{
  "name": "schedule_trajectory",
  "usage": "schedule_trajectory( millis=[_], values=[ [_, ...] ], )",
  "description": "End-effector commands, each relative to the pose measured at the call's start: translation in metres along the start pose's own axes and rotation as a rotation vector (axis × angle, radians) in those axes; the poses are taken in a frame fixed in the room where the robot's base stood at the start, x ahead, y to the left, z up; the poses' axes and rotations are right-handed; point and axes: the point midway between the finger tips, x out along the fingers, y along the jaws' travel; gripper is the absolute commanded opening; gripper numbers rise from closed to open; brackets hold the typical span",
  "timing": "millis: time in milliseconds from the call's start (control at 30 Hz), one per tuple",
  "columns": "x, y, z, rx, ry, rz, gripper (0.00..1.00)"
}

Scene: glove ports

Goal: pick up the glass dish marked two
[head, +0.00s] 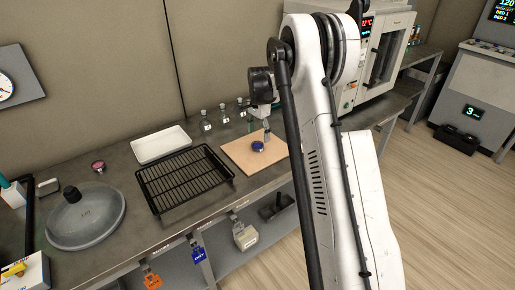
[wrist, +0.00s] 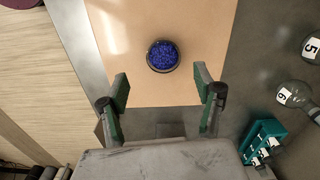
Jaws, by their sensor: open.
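A small round dish with deep blue contents (head: 258,146) sits on a tan board (head: 238,156) on the bench; it also shows in the wrist view (wrist: 162,56). I cannot make out a number on it. My gripper (wrist: 162,88) is open and empty above the board. Its two green-padded fingers stand apart, and the blue dish lies beyond their tips, between their lines. In the head view my gripper (head: 267,130) is close to the dish, partly hidden by my arm. A small round pink dish (head: 98,167) sits at the left, its marking unreadable.
Several stoppered flasks stand along the wall; one is marked 5 (wrist: 312,47). A green rack (wrist: 262,138) is near my gripper. A black wire rack (head: 186,177), white tray (head: 161,144) and grey round lid (head: 86,217) occupy the bench left of the board.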

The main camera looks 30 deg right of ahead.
Motion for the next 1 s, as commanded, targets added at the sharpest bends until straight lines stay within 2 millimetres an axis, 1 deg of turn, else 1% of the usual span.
schedule_trajectory(
  millis=[67,267,367,600,700,867,1000],
  values=[
    [0.006,0.0,0.0,0.0,0.0,0.0,0.65],
    [0.014,-0.001,0.001,-0.001,0.0,0.0,0.65],
    [0.024,-0.003,0.001,-0.001,0.0,0.0,0.65],
    [0.056,-0.006,0.002,-0.001,0.0,0.0,0.65],
    [0.061,-0.006,0.002,-0.001,0.0,0.0,0.65],
    [0.061,-0.006,0.002,-0.001,0.0,0.0,0.65],
    [0.061,-0.006,0.002,-0.001,0.0,0.0,0.47]
  ],
)
